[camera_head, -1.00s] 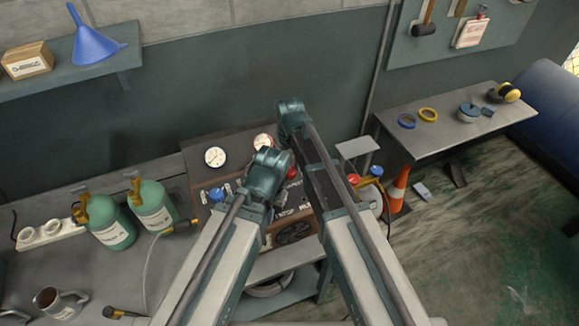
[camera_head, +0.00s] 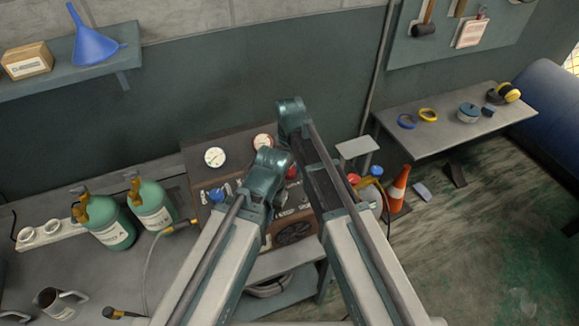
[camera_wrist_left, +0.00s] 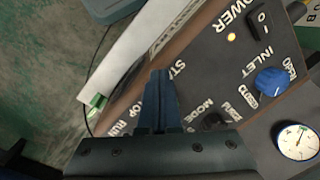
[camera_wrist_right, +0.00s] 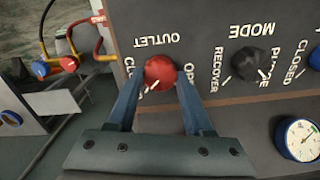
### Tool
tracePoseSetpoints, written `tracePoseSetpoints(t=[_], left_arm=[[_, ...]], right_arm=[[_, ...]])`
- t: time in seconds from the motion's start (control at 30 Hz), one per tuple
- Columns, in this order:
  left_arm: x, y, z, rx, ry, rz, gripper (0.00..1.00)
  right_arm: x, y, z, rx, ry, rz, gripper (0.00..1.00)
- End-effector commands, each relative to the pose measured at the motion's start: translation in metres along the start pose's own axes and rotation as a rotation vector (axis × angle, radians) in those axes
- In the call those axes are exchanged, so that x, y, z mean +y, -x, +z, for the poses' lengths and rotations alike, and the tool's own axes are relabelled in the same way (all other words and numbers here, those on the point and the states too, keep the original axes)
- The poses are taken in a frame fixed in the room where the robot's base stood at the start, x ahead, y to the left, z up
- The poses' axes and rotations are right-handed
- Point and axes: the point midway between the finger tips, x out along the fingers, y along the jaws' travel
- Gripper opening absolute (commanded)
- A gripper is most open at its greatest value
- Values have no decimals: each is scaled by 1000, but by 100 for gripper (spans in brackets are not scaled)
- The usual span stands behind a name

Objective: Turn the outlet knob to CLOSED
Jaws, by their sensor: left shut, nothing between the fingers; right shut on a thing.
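The red outlet knob (camera_wrist_right: 160,72) sits on the machine's dark panel, under the OUTLET label in the right wrist view. My right gripper (camera_wrist_right: 158,88) is shut on it, one finger on each side. The knob's white mark points down and left in that view, towards the partly covered CLOSED label; the OPEN label is on the other side. In the head view, a red part (camera_head: 291,172) shows between my arms, and both sets of fingertips are hidden. My left gripper (camera_wrist_left: 160,75) is shut and empty over the panel's START and STOP lettering.
The blue inlet knob (camera_wrist_left: 271,81) and black mode knob (camera_wrist_right: 248,64) are on the same panel. Two green cylinders (camera_head: 153,207) stand on the bench to the left. An orange cone (camera_head: 398,190) stands right of the machine.

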Motion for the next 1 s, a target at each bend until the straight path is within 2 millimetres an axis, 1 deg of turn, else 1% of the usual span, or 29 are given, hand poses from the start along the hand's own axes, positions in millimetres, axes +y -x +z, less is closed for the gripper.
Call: tracePoseSetpoints(t=[0.07,0.1,0.23,0.27,0.67,0.87,1.0], left_arm=[[0,0,0,0,0,0,0],[0,0,0,0,0,0,0],[0,0,0,0,0,0,0],[0,0,0,0,0,0,0],[0,3,0,0,0,0,0],[-2,18,1,0,0,0,0],[-3,35,2,0,0,0,0]], right_arm=[[0,0,0,0,-2,0,0],[0,0,0,0,-2,0,55],[0,0,0,0,-2,0,78],[0,0,0,0,-1,0,82],[0,3,0,0,0,0,82],[0,18,0,0,0,0,82],[0,35,0,0,0,0,82]])
